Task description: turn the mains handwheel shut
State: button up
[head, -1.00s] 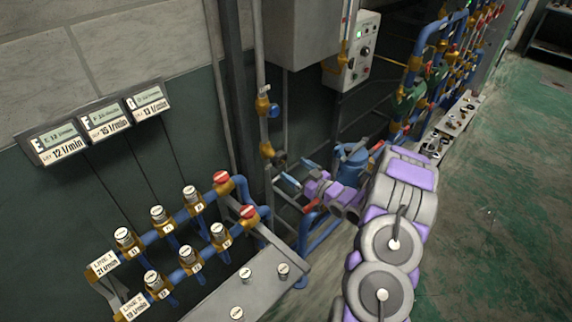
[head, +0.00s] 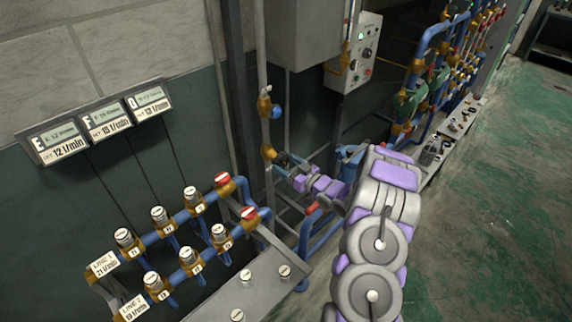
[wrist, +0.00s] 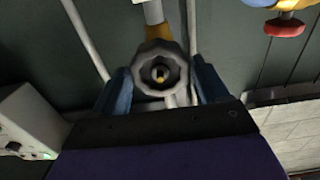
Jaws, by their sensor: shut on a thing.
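The mains handwheel (wrist: 160,68) is a dark grey, scalloped wheel with a pale centre, seen face-on in the wrist view. My gripper (wrist: 162,85) has its two blue fingers on either side of the wheel and is shut on it. In the head view my gripper (head: 283,164) reaches the pipe by the wall, at the end of my grey and purple arm. The wheel is too small and covered there to make out clearly.
A blue knob (head: 276,112) sits on the vertical pipe above. Two manifold lines with red-capped valves (head: 222,180) and a metal bench (head: 262,287) stand at the lower left. A control box (head: 354,52) hangs behind. Green floor (head: 500,200) is free at right.

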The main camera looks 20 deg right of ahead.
jog(key=shift+c, duration=0.6)
jog(key=shift+r+p, duration=0.1)
jog(key=shift+p, duration=0.2)
jog(key=m+p, duration=0.2)
jog(key=p, duration=0.1)
jog(key=shift+d+r, duration=0.1)
jog(key=shift+m+p, duration=1.3)
jog(key=shift+p, duration=0.15)
